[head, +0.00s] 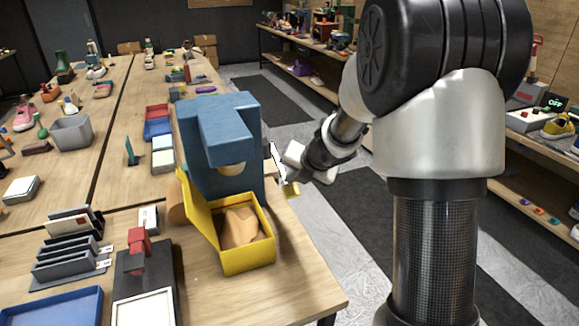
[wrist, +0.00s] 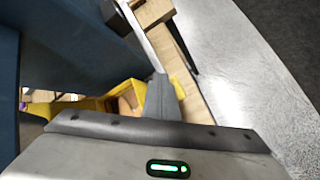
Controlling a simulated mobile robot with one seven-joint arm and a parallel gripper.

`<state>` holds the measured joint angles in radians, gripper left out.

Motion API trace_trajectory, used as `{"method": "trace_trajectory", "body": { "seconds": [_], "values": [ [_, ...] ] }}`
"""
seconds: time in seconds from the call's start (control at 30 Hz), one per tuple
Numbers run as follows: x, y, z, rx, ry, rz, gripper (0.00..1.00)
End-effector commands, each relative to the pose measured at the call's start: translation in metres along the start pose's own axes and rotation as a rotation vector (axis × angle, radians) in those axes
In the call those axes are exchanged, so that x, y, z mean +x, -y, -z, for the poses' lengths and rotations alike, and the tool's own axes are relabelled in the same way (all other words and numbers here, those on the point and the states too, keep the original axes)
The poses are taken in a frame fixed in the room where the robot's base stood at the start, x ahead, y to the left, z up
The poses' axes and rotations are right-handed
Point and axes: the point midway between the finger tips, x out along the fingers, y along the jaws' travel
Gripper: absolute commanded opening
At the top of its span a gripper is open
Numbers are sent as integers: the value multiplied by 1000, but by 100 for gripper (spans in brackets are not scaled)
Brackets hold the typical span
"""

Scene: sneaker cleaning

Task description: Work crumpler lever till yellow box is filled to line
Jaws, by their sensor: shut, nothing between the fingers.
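The blue crumpler (head: 222,128) stands upright near the table's right edge. The open yellow box (head: 248,260) sits in front of it, lid tilted back to the left. Crumpled brown paper (head: 240,228) lies in the box; I cannot make out a fill line. A thin pale lever (head: 277,160) shows at the crumpler's right side, with a small yellow piece (head: 291,189) below it. My gripper (head: 284,170) is shut and empty beside the lever; I cannot tell whether they touch. In the wrist view, my grey fingers (wrist: 162,98) are close to a thin rod (wrist: 140,35), with the yellow box (wrist: 128,90) beyond.
A black stand with a red block (head: 137,245) is left of the yellow box. A grey rack (head: 70,255) and blue tray (head: 50,308) are further left. Grey floor (head: 310,215) lies beyond the table's right edge. Shelves (head: 535,170) stand at the right.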

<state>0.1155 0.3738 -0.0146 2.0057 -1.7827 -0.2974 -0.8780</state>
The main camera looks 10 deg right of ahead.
Motion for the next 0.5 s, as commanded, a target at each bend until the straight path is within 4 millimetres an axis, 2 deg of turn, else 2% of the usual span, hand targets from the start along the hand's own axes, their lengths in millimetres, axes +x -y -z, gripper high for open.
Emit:
{"method": "trace_trajectory", "body": {
  "seconds": [0.23, 0.5],
  "values": [
    [-1, -1, 0, 0, -1, 0, 0],
    [-12, -8, -8, 0, 0, 0, 0]
  ]
}}
